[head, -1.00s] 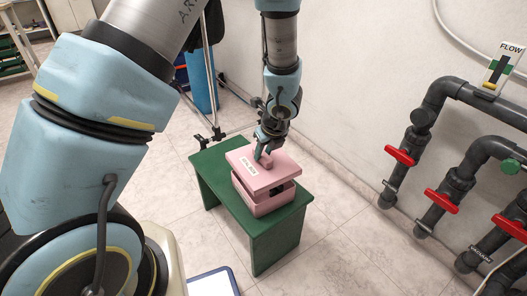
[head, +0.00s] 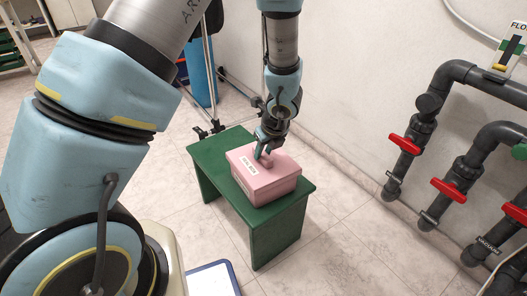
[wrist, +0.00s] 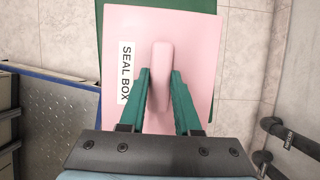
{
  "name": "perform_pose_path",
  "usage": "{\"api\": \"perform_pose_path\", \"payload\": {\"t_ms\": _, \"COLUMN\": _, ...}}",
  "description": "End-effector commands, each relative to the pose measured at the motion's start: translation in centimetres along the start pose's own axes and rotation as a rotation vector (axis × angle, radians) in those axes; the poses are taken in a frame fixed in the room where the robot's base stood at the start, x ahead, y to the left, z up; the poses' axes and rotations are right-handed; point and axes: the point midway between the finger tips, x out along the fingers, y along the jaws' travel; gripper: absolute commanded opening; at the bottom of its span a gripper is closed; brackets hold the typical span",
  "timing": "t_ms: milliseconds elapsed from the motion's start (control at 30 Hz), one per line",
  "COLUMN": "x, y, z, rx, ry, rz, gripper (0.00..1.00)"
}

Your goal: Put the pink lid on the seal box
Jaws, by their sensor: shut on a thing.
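The pink lid (head: 262,169) sits on the pink seal box (head: 268,191), which stands on a green bench. The lid looks level and lines up with the box, with no gap visible between them in the head view. In the wrist view the lid (wrist: 197,60) shows a white label reading SEAL BOX (wrist: 125,72) and a raised handle (wrist: 161,75). My gripper (head: 266,157) is above the lid, its green fingers (wrist: 159,82) on either side of the handle and shut on it. The box under the lid is hidden in the wrist view.
The green bench (head: 222,150) has bare top to the left of the box. Grey pipes with red valve handles (head: 405,143) run along the wall at right. A blue cylinder (head: 201,75) and a metal stand are behind the bench.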

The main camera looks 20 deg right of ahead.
Motion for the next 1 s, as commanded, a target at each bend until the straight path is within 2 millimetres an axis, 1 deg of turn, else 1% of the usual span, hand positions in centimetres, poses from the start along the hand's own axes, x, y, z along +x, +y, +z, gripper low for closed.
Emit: {"api": "perform_pose_path", "payload": {"t_ms": 1000, "x": 1.4, "y": 0.0, "z": -0.6, "rx": 0.000, "ry": 0.000, "rz": 0.000, "gripper": 0.00}}
